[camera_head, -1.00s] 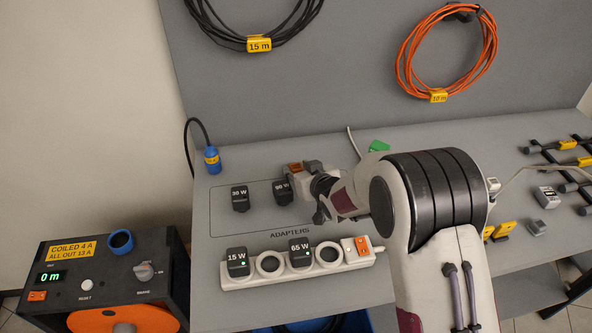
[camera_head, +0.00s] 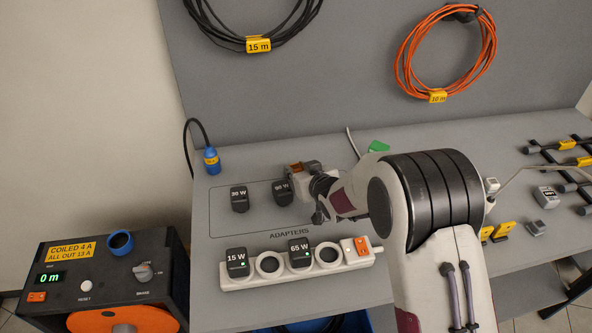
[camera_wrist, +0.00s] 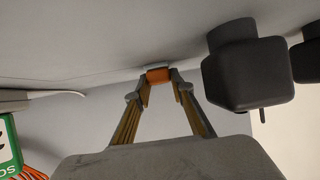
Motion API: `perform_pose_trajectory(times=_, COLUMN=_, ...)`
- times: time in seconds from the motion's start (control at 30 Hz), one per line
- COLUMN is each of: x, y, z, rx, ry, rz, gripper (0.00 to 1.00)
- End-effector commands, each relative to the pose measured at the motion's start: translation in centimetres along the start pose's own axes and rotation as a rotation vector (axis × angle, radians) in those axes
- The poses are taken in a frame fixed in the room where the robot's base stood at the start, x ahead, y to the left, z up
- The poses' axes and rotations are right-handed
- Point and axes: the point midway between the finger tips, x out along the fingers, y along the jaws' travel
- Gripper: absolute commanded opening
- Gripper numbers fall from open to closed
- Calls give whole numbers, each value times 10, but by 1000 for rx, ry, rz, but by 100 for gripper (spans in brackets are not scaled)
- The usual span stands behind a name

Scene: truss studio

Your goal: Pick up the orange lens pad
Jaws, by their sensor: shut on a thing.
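The orange lens pad (camera_wrist: 158,75) sits between my fingertips in the wrist view, with one finger against each side. My gripper (camera_wrist: 160,78) is shut on it. In the head view the pad shows as a small orange patch (camera_head: 296,168) at the tip of my gripper, behind the 90 W adapter, near the table's back. The fingers are partly hidden there by my wrist. I cannot tell whether the pad is clear of the surface.
The black 90 W adapter (camera_head: 282,192) stands close to my gripper, and the 30 W adapter (camera_head: 239,199) farther left. A white power strip (camera_head: 300,268) lies in front. A green object (camera_head: 379,147) and a white cable (camera_head: 352,142) are behind my arm.

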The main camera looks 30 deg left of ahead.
Motion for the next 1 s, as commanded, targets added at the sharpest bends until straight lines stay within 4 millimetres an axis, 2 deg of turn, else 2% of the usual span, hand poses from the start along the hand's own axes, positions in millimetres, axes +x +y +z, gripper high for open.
perform_pose_trajectory(times=0.37, x=-7, y=0, z=-14, rx=0, ry=2, rz=0, gripper=8)
perform_pose_trajectory(times=0.8, x=-35, y=0, z=-66, rx=0, ry=4, rz=0, gripper=8)
perform_pose_trajectory(times=1.0, x=-45, y=0, z=-83, rx=0, ry=4, rz=-1, gripper=8)
